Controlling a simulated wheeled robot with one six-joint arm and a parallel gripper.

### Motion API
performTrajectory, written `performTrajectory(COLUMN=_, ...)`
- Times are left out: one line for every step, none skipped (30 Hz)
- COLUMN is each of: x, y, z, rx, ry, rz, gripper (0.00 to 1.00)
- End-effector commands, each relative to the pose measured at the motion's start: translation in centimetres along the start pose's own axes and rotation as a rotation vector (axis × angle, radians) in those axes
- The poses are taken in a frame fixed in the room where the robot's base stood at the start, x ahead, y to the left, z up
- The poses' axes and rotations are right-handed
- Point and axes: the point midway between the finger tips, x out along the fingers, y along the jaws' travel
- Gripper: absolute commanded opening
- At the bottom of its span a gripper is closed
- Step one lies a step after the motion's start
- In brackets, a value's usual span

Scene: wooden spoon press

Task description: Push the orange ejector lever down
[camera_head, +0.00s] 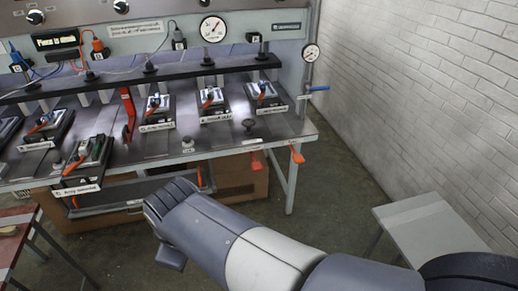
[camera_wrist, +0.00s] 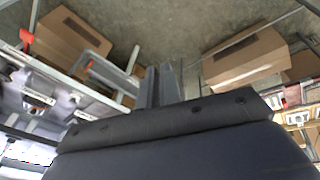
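An orange lever (camera_head: 297,155) sticks out at the front right corner of the press table. It slopes down and outward. A taller red-orange lever (camera_head: 127,113) stands on the table top among the press stations. I cannot tell for sure which one is the ejector lever. My gripper's two grey fingers (camera_wrist: 162,86) lie side by side in the wrist view, shut and empty, over the floor and boxes. No lever is touching the fingers in the wrist view.
The press table (camera_head: 190,158) carries several small stations with orange handles. A cardboard box (camera_head: 238,180) is under it, and boxes also show in the wrist view (camera_wrist: 245,58). A grey side table (camera_head: 430,230) stands at right by the white brick wall (camera_head: 420,90).

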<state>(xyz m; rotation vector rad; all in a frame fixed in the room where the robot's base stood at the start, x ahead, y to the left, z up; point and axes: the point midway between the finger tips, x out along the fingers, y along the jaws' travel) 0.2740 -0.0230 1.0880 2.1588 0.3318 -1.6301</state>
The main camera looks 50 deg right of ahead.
Motion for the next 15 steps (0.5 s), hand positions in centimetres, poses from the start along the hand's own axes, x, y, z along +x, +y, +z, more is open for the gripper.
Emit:
performTrajectory(x=1.6, y=0.6, z=-0.4, rx=-0.088, ry=-0.024, rz=-0.012, gripper=0.00)
performTrajectory(x=2.1, y=1.1, z=-0.7, rx=-0.148, ry=-0.034, rz=-0.019, gripper=0.00)
performTrajectory(x=2.8, y=1.7, z=-1.1, rx=-0.228, ry=-0.047, rz=-0.030, gripper=0.00)
performTrajectory(x=3.3, y=2.1, z=-1.3, rx=-0.288, ry=-0.057, rz=-0.039, gripper=0.00)
performTrajectory(x=3.8, y=2.6, z=-1.6, rx=-0.347, ry=-0.065, rz=-0.049, gripper=0.00)
performTrajectory(x=4.5, y=3.2, z=-2.0, rx=-0.427, ry=-0.075, rz=-0.063, gripper=0.00)
performTrajectory(x=5.1, y=3.7, z=-2.3, rx=-0.486, ry=-0.081, rz=-0.074, gripper=0.00)
performTrajectory(x=5.7, y=4.2, z=-2.5, rx=-0.546, ry=-0.088, rz=-0.088, gripper=0.00)
performTrajectory(x=6.5, y=4.8, z=-2.8, rx=-0.626, ry=-0.094, rz=-0.105, gripper=0.00)
performTrajectory(x=7.2, y=5.3, z=-3.0, rx=-0.685, ry=-0.098, rz=-0.118, gripper=0.00)
performTrajectory(x=7.8, y=5.8, z=-3.2, rx=-0.743, ry=-0.101, rz=-0.132, gripper=0.00)
performTrajectory(x=8.8, y=6.5, z=-3.5, rx=-0.822, ry=-0.103, rz=-0.153, gripper=0.00)
performTrajectory(x=9.5, y=7.0, z=-3.6, rx=-0.879, ry=-0.104, rz=-0.168, gripper=0.00)
performTrajectory(x=10.2, y=7.5, z=-3.8, rx=-0.937, ry=-0.104, rz=-0.183, gripper=0.00)
performTrajectory(x=11.0, y=8.1, z=-3.9, rx=-1.010, ry=-0.102, rz=-0.202, gripper=0.00)
